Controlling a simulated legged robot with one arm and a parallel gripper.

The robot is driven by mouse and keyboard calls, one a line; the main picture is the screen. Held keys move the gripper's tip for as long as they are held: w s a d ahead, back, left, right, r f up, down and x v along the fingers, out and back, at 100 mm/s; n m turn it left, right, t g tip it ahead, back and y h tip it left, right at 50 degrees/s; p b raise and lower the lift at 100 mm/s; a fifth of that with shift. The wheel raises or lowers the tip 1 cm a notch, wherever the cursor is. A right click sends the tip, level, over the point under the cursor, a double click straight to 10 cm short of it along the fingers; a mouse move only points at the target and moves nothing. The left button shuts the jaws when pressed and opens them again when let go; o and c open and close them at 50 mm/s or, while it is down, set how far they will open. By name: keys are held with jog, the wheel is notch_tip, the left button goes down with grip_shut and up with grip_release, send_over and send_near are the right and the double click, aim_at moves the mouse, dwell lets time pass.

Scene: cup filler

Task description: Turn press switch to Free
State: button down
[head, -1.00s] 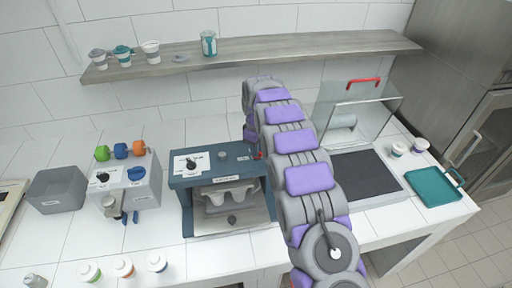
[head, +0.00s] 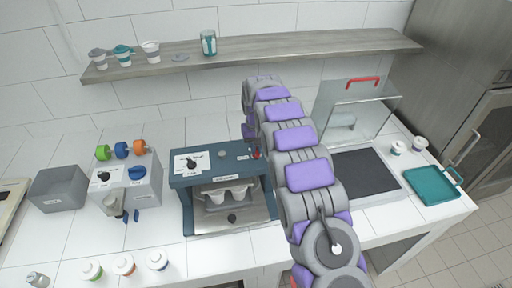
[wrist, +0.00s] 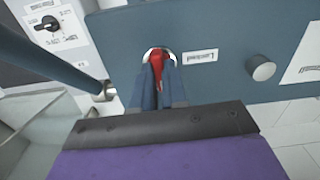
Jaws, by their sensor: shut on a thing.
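The blue press machine (head: 178,184) stands on the white counter in the middle of the head view. Its small red switch (wrist: 157,60) sits in a round pale socket on the blue panel in the wrist view; in the head view a bit of red (head: 257,155) shows at the machine's right end. My gripper (wrist: 158,78) is shut on the red switch, one finger on each side. The fingers hide part of the switch. A small white label (wrist: 200,57) is beside it, too small to read. In the head view my arm hides most of the gripper.
A grey dispenser with a black knob (head: 103,177) and a blue knob stands to the left, by a grey bin (head: 57,190). A glass-lidded unit (head: 357,105) and a teal tray (head: 431,187) are to the right. A shelf (head: 250,47) with cups hangs above.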

jog(key=shift+w+a+r+m, duration=0.1)
jog(key=shift+m, duration=0.2)
dwell(0.4)
jog(key=c, duration=1.2)
grip_release()
jog(key=shift+o, duration=0.2)
notch_tip(320, 180, up, 17)
jog(key=p, duration=0.3)
jog(key=shift+a+p, duration=0.15)
jog(key=shift+p, duration=0.15)
